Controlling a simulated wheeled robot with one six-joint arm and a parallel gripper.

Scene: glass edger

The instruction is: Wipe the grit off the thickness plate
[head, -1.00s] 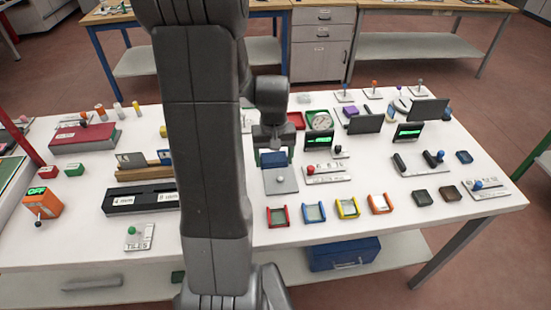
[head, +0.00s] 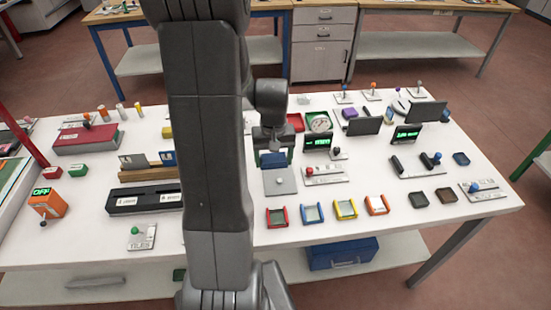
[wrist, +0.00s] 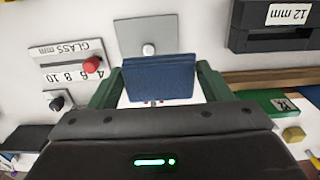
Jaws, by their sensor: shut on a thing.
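A light grey plate with a round pale knob (head: 281,181) lies on the white table just in front of my gripper; it looks like the thickness plate. My gripper (head: 273,148) is shut on a dark blue pad (head: 272,160), at the plate's far end. In the wrist view, the green fingers of my gripper (wrist: 158,88) hold the blue pad (wrist: 160,78) between them. I cannot tell whether the pad touches the plate. No grit can be made out.
A glass-thickness selector with a red knob (wrist: 91,65) sits close beside the plate. A black "12 mm" holder (wrist: 270,35) is on the other side. Red, blue, yellow and orange frames (head: 376,205) line the front edge. Small screens (head: 318,142) stand behind.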

